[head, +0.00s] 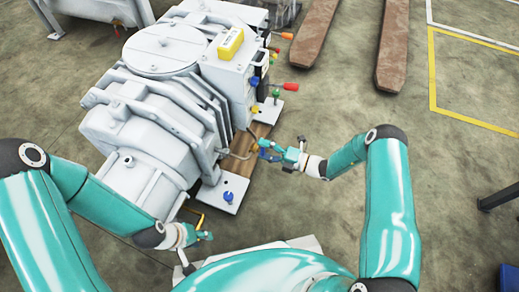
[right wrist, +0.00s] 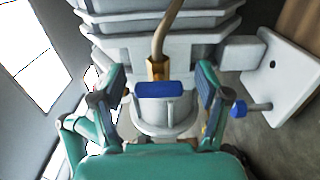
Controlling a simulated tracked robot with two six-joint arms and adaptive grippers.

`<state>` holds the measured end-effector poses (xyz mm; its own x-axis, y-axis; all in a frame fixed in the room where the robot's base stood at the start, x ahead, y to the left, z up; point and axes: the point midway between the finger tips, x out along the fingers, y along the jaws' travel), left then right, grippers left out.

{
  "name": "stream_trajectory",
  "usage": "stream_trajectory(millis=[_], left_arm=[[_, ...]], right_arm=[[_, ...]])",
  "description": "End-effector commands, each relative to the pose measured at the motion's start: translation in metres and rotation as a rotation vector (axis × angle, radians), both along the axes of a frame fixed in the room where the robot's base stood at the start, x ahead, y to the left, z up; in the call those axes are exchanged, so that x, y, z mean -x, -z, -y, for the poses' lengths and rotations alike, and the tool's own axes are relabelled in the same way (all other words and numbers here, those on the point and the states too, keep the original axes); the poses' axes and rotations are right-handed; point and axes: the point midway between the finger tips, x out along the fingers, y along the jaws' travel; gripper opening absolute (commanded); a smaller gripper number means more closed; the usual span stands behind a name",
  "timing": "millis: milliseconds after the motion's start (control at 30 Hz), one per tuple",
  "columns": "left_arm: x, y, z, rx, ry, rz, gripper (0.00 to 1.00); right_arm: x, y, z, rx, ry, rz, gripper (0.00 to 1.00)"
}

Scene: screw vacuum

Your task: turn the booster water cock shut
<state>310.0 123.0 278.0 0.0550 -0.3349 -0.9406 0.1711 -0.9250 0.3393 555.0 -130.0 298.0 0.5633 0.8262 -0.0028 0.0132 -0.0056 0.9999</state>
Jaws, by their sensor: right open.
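A small cock with a blue bar handle (right wrist: 159,89) and a brass body (right wrist: 157,68) sits at the end of a bent pipe in the right wrist view; I take it to be the booster water cock. The handle lies crosswise to the pipe. My right gripper (right wrist: 157,88) is open, with one finger on each side of the handle and gaps between. In the head view my right gripper (head: 270,151) is at the machine's right side and partly hides the cock. My left gripper (head: 204,236) is low at the machine's front; its finger opening is too small to judge.
The grey vacuum machine (head: 150,120) fills the left centre. A blue-headed bolt (right wrist: 240,108) stands near my right finger. Brown forks (head: 315,30) lie behind.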

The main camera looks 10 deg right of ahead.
Motion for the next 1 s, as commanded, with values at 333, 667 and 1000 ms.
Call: stream_trajectory(millis=[333, 667, 1000], left_arm=[[0.000, -0.001, 0.000, 0.000, 0.000, 0.000, 0.40], [0.000, -0.001, 0.000, 0.000, 0.000, 0.000, 0.40], [0.000, -0.001, 0.000, 0.000, 0.000, 0.000, 0.40]], right_arm=[[0.008, 0.000, 0.011, -0.001, 0.000, 0.000, 0.75], [0.043, 0.001, 0.064, -0.001, 0.002, -0.002, 0.75], [0.065, 0.001, 0.098, -0.001, 0.000, -0.001, 0.75]])
